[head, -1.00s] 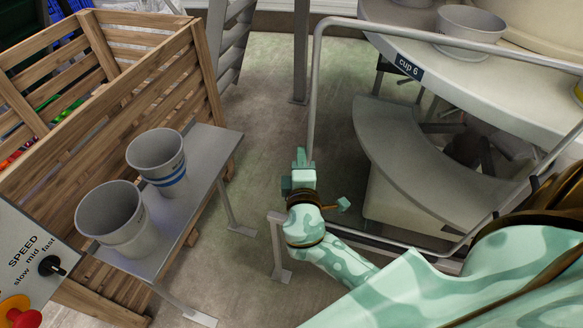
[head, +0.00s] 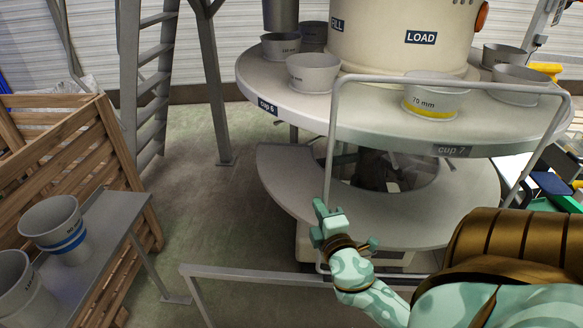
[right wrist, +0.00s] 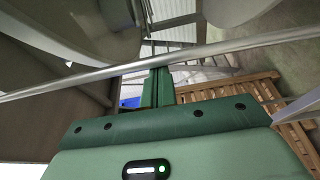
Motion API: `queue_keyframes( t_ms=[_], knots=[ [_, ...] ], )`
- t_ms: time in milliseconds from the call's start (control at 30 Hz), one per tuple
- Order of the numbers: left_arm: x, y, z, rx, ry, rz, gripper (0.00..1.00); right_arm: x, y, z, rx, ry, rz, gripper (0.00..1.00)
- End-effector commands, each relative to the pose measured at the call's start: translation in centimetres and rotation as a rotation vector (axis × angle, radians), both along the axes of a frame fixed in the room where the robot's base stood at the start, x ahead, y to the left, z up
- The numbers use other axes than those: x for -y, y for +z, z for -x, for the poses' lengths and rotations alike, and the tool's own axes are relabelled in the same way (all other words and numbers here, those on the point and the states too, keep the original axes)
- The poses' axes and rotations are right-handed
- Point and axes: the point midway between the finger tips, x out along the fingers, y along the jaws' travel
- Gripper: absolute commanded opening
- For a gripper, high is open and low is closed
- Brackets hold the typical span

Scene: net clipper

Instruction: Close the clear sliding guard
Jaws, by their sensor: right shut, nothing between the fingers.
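The clear guard shows as a grey tube frame (head: 450,82) standing in front of the round cup table. Its see-through pane is hard to make out. My right gripper (head: 322,212) is shut and empty, at the lower part of the frame's left upright. In the right wrist view the shut fingers (right wrist: 157,86) point at a metal tube (right wrist: 130,69) that crosses just past their tips. I cannot tell whether they touch it. My left gripper is not in view.
The round table (head: 300,105) carries several grey cups, with a lower curved shelf (head: 430,225) beneath. A low grey rail (head: 250,276) runs in front. A wooden crate (head: 75,155) and a bench (head: 105,235) with two cups stand at left. The floor between is clear.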

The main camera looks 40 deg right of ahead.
Motion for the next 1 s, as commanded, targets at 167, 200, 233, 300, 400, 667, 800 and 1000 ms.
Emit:
queue_keyframes(
  t_ms=[167,200,233,300,400,667,800,1000],
  knots=[
    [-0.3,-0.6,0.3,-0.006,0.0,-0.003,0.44,1.8,-0.2,2.1,-0.002,-0.002,0.002,0.0],
    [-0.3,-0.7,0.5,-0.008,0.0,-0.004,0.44,2.0,-0.1,2.4,-0.002,-0.001,0.001,0.0],
    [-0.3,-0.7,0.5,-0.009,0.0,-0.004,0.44,2.2,-0.1,2.6,-0.002,0.0,0.001,0.0],
    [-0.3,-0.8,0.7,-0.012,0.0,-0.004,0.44,2.5,-0.1,2.9,-0.001,-0.002,0.0,0.0],
    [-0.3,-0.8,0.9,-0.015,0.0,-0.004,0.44,2.7,-0.1,3.2,-0.001,-0.003,0.0,0.0],
    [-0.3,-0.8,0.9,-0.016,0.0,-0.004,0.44,2.9,0.0,3.3,-0.001,-0.007,0.003,0.0],
    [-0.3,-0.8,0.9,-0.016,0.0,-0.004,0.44,3.0,0.0,3.3,-0.002,-0.009,0.004,0.0],
    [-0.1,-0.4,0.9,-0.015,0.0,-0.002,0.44,3.1,0.1,2.4,-0.001,-0.006,0.003,0.0]
  ],
)
